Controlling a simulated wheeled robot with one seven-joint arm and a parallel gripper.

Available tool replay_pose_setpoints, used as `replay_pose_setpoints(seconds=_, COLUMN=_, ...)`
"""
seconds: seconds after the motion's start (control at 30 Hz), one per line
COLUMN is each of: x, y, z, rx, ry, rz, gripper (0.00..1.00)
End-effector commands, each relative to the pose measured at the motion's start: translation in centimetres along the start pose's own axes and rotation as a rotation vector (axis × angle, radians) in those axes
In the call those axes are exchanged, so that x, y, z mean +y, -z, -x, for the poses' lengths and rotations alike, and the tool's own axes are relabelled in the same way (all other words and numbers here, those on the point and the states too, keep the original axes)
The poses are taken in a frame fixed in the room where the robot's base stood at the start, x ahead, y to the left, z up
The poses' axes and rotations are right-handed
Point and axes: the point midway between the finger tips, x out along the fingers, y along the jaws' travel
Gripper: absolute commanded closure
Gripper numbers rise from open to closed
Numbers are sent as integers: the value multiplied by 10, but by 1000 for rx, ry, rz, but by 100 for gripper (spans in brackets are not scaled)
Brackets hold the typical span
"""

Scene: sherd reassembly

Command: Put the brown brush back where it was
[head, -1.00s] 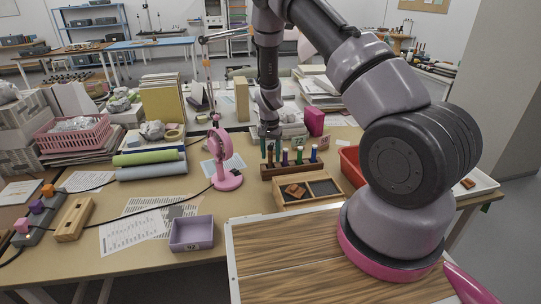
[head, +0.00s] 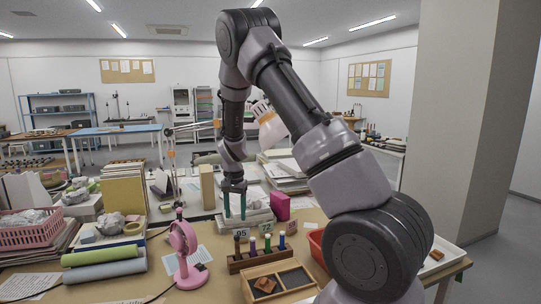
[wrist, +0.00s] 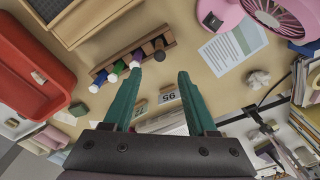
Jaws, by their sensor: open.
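A dark wooden rack (head: 262,258) stands on the table with several upright handles in it, including purple and green ones. In the wrist view, a brown handle with a dark round end (wrist: 158,46), apparently the brown brush, stands at the fan-side end of the rack (wrist: 135,58). A brownish upright handle (head: 237,246) shows at the rack's left end in the head view. My gripper (head: 235,217) has teal fingers, points down and is open, with nothing between them. It hangs above and behind the rack; it also shows in the wrist view (wrist: 158,76).
A pink fan (head: 185,250) stands left of the rack. A divided wooden box (head: 290,272) lies in front, with a red tray (wrist: 35,60) beside it.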

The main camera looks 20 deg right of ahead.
Motion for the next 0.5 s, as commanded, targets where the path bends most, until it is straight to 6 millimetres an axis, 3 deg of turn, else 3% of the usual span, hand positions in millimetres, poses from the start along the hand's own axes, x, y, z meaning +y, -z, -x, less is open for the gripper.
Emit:
replay_pose_setpoints(seconds=0.27, x=28, y=-16, z=132, rx=30, ry=171, rz=15, gripper=42)
replay_pose_setpoints(seconds=0.5, x=76, y=-53, z=235, rx=99, ry=301, rz=63, gripper=42)
